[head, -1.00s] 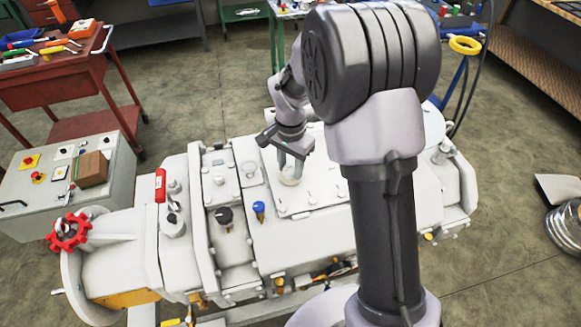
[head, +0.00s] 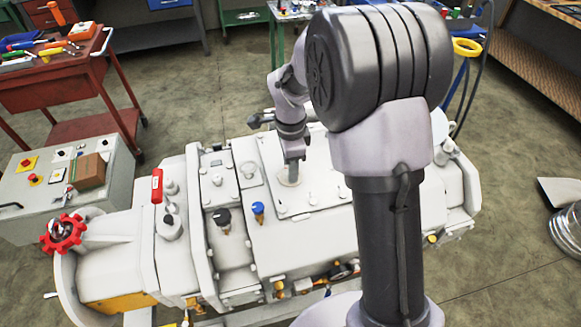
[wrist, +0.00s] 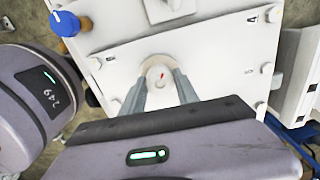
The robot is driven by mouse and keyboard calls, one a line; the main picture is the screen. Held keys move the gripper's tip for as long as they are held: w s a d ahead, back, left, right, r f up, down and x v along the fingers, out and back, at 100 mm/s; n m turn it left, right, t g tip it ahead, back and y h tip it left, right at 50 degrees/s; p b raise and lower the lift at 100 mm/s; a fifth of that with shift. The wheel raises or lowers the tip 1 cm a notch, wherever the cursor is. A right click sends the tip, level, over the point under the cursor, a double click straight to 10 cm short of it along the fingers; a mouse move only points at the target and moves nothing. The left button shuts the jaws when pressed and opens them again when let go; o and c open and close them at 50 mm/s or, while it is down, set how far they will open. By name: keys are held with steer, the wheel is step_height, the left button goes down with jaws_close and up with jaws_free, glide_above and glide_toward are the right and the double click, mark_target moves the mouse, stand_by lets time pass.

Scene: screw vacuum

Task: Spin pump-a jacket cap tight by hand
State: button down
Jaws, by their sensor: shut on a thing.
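In the head view my gripper (head: 290,172) points straight down at the cap (head: 289,182) on the raised top plate of the white pump (head: 310,234). The fingers and arm hide much of the cap there.
A blue knob (head: 258,208) and a black knob (head: 222,217) stand on the pump left of the cap. A red lever (head: 156,186) and red handwheel (head: 63,233) are further left. A grey control box (head: 95,205) stands beside the pump.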

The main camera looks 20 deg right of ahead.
steer(key=shift+w+r, duration=0.1)
stand_by(0.3)
steer(key=c, duration=0.9)
jaws_free()
step_height(320, 180, up, 17)
steer(key=p, duration=0.6)
steer(key=shift+r+p, duration=0.2)
steer(key=shift+p, duration=0.1)
